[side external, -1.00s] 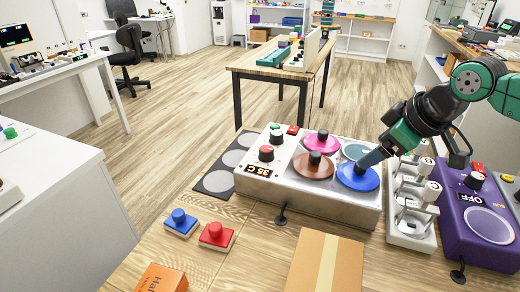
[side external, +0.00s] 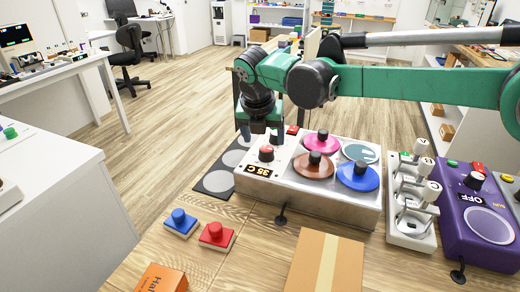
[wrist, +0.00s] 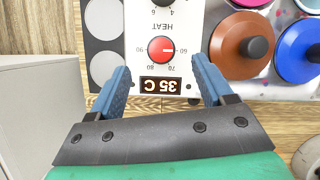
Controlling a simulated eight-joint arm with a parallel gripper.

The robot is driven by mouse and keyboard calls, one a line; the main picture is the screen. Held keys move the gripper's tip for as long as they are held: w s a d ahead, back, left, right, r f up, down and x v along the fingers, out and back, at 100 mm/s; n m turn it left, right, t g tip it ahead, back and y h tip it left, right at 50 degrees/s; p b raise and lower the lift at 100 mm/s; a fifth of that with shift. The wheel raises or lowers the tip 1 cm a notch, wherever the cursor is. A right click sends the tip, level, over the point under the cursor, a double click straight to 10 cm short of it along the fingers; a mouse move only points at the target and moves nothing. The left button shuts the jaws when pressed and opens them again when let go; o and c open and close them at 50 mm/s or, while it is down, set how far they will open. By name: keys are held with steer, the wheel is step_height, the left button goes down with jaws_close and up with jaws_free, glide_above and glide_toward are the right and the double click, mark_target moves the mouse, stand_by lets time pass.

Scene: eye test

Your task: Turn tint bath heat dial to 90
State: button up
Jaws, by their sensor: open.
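The tint bath (side external: 335,206) is a metal box with a white control panel on its left. Its red heat dial (side external: 266,153) also shows in the wrist view (wrist: 161,49), ringed by marks from 60 to 90. A pale line on the dial appears to point toward the 60 side. The display (side external: 258,171) reads 35 C. My gripper (side external: 261,137) is open and empty above the panel. In the wrist view its two blue fingers (wrist: 161,66) stand apart on either side of the dial, not visibly touching it.
Pink (side external: 321,144), brown (side external: 313,168) and blue (side external: 358,178) lids sit on the bath, right of the panel. A black mat with grey discs (side external: 217,181) lies left. A lever box (side external: 411,230) and purple unit (side external: 470,215) stand right; a cardboard box (side external: 305,262) lies in front.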

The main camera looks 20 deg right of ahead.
mark_target(266, 149)
steer(key=x, duration=0.4)
steer(key=shift+w+d+f, duration=0.15)
steer(key=shift+f, duration=0.2)
jaws_close()
